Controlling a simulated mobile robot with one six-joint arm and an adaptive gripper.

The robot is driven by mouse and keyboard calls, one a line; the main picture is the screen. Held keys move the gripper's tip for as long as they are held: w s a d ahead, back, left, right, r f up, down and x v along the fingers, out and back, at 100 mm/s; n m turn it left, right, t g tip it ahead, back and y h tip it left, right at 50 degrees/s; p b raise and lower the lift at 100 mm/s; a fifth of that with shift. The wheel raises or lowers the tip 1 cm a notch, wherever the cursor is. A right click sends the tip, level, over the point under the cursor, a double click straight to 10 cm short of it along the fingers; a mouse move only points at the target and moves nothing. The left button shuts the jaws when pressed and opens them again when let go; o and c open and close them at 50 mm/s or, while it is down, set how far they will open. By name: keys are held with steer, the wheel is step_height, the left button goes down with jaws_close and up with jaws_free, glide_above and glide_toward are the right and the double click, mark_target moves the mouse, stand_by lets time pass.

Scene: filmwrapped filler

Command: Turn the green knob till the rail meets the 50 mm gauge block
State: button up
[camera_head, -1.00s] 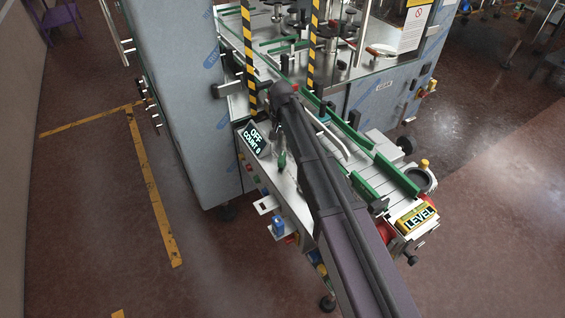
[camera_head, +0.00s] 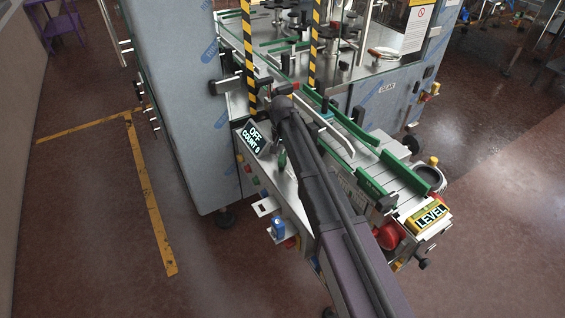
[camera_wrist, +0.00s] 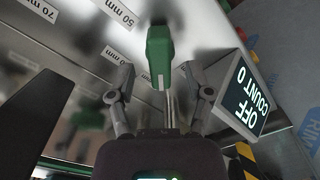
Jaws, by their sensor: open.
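The green knob (camera_wrist: 160,50) stands on a thin metal shaft in the wrist view. A small green part that looks like it shows beside the display in the head view (camera_head: 282,159). My gripper (camera_wrist: 156,76) is open, one finger on each side of the knob's near end, with visible gaps on both sides. The 50 mm label (camera_wrist: 115,14) and 70 mm label (camera_wrist: 40,9) show at the top left of the wrist view. I cannot clearly make out their blocks or any contact with the rail. Green rails (camera_head: 404,172) run along the conveyor. In the head view my arm hides the gripper.
A display (camera_head: 253,137) reading OFF, COUNT 0 sits close by; in the wrist view it is right of the fingers (camera_wrist: 245,97). Striped posts (camera_head: 249,60) and a wrapped steel cabinet (camera_head: 175,100) stand nearby. A yellow LEVEL box (camera_head: 430,215) is at the conveyor end.

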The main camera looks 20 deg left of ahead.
steer(key=shift+f+b, duration=1.1)
steer(key=shift+f, duration=0.3)
jaws_close()
